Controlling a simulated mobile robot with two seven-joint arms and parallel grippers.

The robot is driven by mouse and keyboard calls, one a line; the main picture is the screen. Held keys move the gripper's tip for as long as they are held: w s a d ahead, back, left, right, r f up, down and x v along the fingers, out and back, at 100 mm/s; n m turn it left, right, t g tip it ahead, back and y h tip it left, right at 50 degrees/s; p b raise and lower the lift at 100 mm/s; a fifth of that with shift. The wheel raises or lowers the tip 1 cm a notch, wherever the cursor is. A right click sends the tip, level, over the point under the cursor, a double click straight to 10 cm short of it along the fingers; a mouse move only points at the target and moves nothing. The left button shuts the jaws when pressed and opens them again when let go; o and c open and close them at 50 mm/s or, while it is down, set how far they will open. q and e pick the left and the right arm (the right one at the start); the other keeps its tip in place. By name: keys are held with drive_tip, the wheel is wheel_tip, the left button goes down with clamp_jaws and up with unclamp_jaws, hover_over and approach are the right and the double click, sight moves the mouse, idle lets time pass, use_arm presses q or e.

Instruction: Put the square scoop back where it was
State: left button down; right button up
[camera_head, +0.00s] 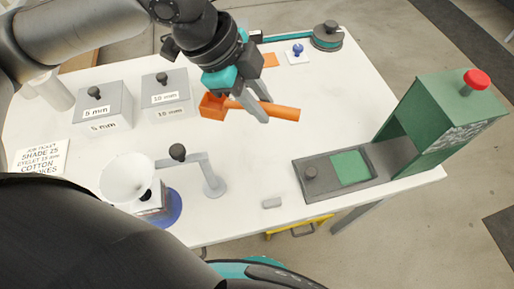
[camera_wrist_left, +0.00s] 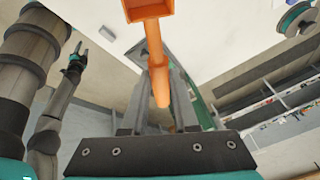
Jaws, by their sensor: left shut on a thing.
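The square scoop is orange, with a box-shaped head and a round handle; it shows in the head view (camera_head: 282,112) and in the left wrist view (camera_wrist_left: 150,40). My left gripper (camera_head: 252,110) is shut on the scoop's handle. The scoop's head points left and its handle end points right in the head view. It appears held above the white table (camera_head: 330,110). An orange square patch (camera_head: 270,60) lies on the table behind the gripper, partly hidden by it. My right gripper is not seen in the head view.
Two grey lidded boxes, marked 5 mm (camera_head: 103,108) and 10 mm (camera_head: 166,98), stand at left. A white funnel (camera_head: 128,178) and grey stand (camera_head: 212,180) are in front. A green press (camera_head: 440,120) stands right. A blue-knobbed stamp (camera_head: 297,52) and round tin (camera_head: 326,38) are behind.

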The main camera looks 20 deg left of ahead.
use_arm(q)
drive_tip(key=s+d+r+m+g+p, duration=0.1)
drive_tip(key=s+d+m+g+p, duration=0.3)
drive_tip(key=m, duration=0.8)
drive_tip(key=shift+g, duration=0.5)
drive_tip(key=f+b, duration=0.2)
drive_tip(key=f, duration=0.4)
drive_tip(key=a+f+b, duration=0.1)
drive_tip(key=f+b, duration=0.1)
drive_tip(key=f, duration=0.5)
drive_tip(key=f+b, duration=0.2)
drive_tip(key=f, duration=0.4)
drive_tip(key=shift+w+a+f+b, duration=0.3)
drive_tip(key=shift+w+f+b, duration=0.05)
drive_tip(key=shift+w+f, duration=0.05)
drive_tip(key=shift+f, duration=0.15)
drive_tip(key=c, duration=0.7)
unclamp_jaws()
drive_tip(key=p+v, duration=0.2)
drive_tip(key=v, duration=1)
drive_tip(key=shift+w+a, duration=0.1)
